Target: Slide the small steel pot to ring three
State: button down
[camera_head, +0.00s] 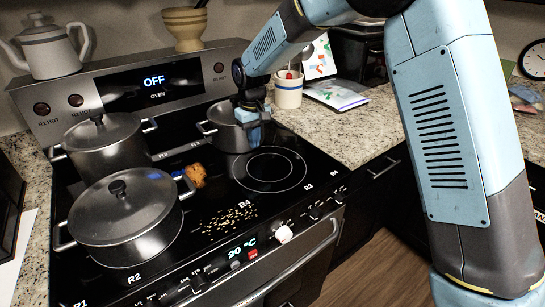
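The small steel pot (221,132) is an open-topped grey pot at the back right of the black glass hob. A side handle sticks out at its left. My gripper (252,128) points down at the pot's right side, and its fingers overlap the pot's wall in the picture. I cannot tell whether they grip the wall or handle. A bare ringed cooking zone (270,170) lies in front and to the right of the pot. An R3 label (308,187) shows near the hob's front right edge, and an R4 label (245,204) lies left of it.
Two lidded pots stand on the hob's left, one behind (103,148) and one in front (125,222). A brown lump (195,175) with a blue piece beside it and scattered grains (228,221) lie mid-hob. A utensil crock (288,92) stands on the right counter.

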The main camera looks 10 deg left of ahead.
jog(key=shift+w+a+f, duration=0.1)
jog(key=shift+w+a, duration=0.8)
jog(key=shift+a, duration=0.15)
jog(key=shift+w+a+f, duration=0.1)
jog(key=shift+w+a, duration=0.75)
jog(key=shift+a, duration=0.2)
jog(key=shift+s+d+r, duration=0.15)
jog(key=shift+s+d, duration=1.4)
jog(key=shift+d, duration=0.3)
notch_tip(320, 180, up, 10)
jog(key=shift+d, duration=0.1)
